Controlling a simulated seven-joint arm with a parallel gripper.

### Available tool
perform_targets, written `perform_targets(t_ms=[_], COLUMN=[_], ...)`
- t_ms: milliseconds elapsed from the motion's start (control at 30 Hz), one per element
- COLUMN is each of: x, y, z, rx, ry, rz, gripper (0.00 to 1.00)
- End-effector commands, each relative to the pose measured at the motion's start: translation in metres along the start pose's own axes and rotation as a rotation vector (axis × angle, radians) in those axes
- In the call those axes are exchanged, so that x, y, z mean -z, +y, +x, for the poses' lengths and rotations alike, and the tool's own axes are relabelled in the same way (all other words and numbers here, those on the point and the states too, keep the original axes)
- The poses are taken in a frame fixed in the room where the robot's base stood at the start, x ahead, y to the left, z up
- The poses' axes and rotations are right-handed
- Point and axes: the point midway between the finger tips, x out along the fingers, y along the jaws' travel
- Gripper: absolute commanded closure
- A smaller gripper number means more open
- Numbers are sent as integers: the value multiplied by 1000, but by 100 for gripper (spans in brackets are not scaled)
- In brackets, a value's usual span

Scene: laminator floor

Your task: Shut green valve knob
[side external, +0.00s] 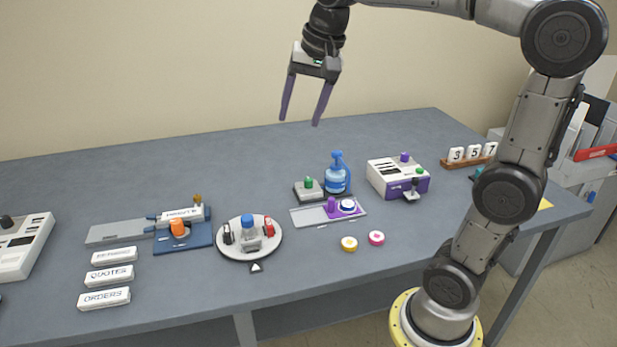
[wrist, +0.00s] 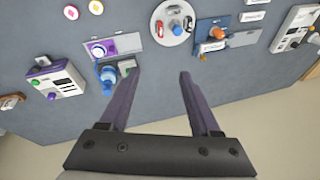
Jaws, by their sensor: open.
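A green knob (side external: 308,183) sits on a small dark block (side external: 309,193), left of a blue bottle (side external: 337,175). In the wrist view this green knob (wrist: 127,70) is small and close to the left finger. A second green knob (side external: 418,171) is on the front right of a purple and white machine (side external: 385,178). I cannot tell from the pictures which one is the valve knob. My gripper (side external: 300,122) is open and empty, high above the back of the table and pointing down. In the wrist view its two fingers (wrist: 160,74) are spread apart.
A grey and purple plate (side external: 302,217) lies in front of the small block. A round white turntable (side external: 232,248) with small items stands to the left. Yellow and pink discs (side external: 349,244) lie near the front. Number blocks (side external: 472,153) stand at the right. The back of the table is clear.

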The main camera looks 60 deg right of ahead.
Motion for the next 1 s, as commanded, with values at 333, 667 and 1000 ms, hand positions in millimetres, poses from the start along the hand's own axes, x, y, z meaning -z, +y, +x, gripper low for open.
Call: perform_targets(t_ms=[333,667,1000], x=[132,196,194], y=[-1,58,82], z=[90,192,224], rx=[-160,-283,-309], ry=[-67,-149,-173], rz=[380,543,573], gripper=[36,36,36])
